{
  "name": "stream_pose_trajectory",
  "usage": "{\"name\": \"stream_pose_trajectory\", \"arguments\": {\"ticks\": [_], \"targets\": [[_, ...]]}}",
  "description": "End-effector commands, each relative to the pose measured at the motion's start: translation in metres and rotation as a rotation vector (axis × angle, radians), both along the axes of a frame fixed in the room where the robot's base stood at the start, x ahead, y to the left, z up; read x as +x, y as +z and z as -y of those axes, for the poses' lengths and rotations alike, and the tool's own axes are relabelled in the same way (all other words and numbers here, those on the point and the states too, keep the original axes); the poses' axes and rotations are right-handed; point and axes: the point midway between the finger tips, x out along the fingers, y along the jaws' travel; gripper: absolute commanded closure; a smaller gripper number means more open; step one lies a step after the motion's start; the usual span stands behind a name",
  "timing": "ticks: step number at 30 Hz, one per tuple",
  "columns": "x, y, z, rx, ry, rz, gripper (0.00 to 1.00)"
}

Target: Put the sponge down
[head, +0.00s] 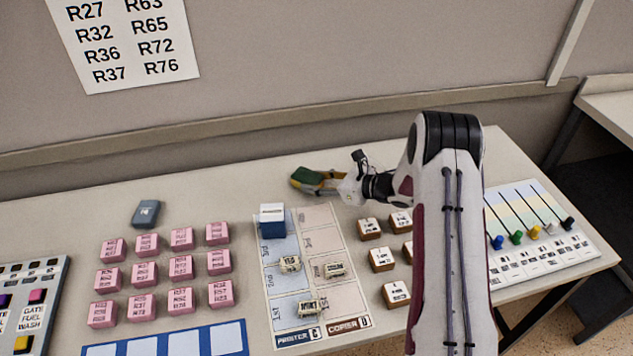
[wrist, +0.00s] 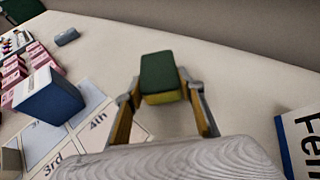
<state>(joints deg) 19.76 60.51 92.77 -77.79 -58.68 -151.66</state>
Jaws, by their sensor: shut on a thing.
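The sponge (head: 308,177) has a green top and a yellow underside. My gripper (head: 321,184) is shut on it, near the back of the table (head: 90,212), behind the printer and copier chart. In the wrist view the sponge (wrist: 160,77) sits between the two fingertips of my gripper (wrist: 160,92), green side up. Pale table surface shows around it. I cannot tell whether its underside touches the table.
A blue and white box (head: 272,220) stands on the chart (head: 318,240), close in front of the sponge. Rows of pink blocks (head: 181,267) and a grey-blue block (head: 146,214) are to the left. Brown-and-white blocks (head: 382,260) stand at right.

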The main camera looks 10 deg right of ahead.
Motion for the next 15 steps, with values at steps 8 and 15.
{"name": "stream_pose_trajectory", "arguments": {"ticks": [8, 15], "targets": [[0.0001, -0.0002, 0.0001, 0.000, 0.000, 0.000, 0.69], [0.0001, -0.0028, 0.0001, 0.000, 0.000, 0.000, 0.45]]}}
